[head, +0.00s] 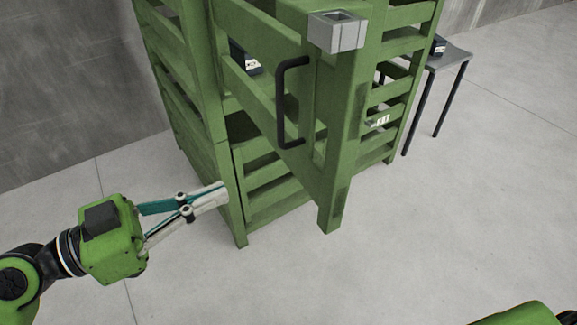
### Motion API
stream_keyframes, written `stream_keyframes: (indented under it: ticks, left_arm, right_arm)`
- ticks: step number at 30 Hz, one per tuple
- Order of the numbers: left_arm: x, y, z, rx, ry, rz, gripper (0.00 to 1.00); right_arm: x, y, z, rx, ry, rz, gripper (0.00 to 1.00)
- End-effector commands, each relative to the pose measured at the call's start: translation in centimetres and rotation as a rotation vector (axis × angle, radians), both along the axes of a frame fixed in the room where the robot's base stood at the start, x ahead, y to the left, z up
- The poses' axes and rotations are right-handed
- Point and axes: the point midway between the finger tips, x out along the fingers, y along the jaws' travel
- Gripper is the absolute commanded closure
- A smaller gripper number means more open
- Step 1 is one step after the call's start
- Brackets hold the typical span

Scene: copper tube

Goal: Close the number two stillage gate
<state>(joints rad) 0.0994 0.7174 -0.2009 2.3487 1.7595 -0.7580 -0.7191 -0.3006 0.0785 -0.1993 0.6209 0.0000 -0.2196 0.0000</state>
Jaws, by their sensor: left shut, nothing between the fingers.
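The green stillage (238,205) stands on the floor at the middle of the head view. Its slatted green gate (330,205) stands open, its free end jutting out toward me. The gate has a black bar handle (281,105) and a grey metal block (338,34) near the top of its end post. My left gripper (224,191) is shut and empty, its tips by the stillage's left front post, left of and apart from the handle. I cannot tell whether the tips touch the post. My right gripper is not in view.
A small grey table (452,57) with black legs stands behind the stillage at the right. A dark object (246,64) lies inside the stillage. A small white label (379,121) is on its right side. The concrete floor in front and at right is clear.

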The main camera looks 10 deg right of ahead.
Motion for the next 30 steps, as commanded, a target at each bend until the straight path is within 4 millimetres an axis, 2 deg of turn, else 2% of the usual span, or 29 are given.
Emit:
stream_keyframes:
  ticks: [2, 5, 11, 21, 25, 30]
  left_arm:
    - [-1.2, -0.5, 0.9, -0.001, -0.018, -0.032, 1.00]
    - [-1.5, -1.1, 1.3, -0.006, -0.022, -0.042, 1.00]
    - [-0.7, -3.8, 1.8, -0.010, -0.019, -0.040, 1.00]
    - [1.1, -10.7, 1.7, -0.008, -0.019, -0.040, 1.00]
    - [1.6, -12.5, 1.5, -0.007, -0.017, -0.039, 1.00]
    - [2.0, -13.7, 1.2, -0.006, -0.018, -0.037, 1.00]
  right_arm:
    - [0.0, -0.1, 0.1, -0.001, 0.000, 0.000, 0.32]
    - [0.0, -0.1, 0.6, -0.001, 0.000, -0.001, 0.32]
    - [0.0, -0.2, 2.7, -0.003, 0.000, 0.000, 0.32]
    - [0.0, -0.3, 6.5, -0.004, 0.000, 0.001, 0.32]
    - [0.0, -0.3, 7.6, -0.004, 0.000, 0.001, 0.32]
    - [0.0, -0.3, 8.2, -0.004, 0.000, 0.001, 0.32]
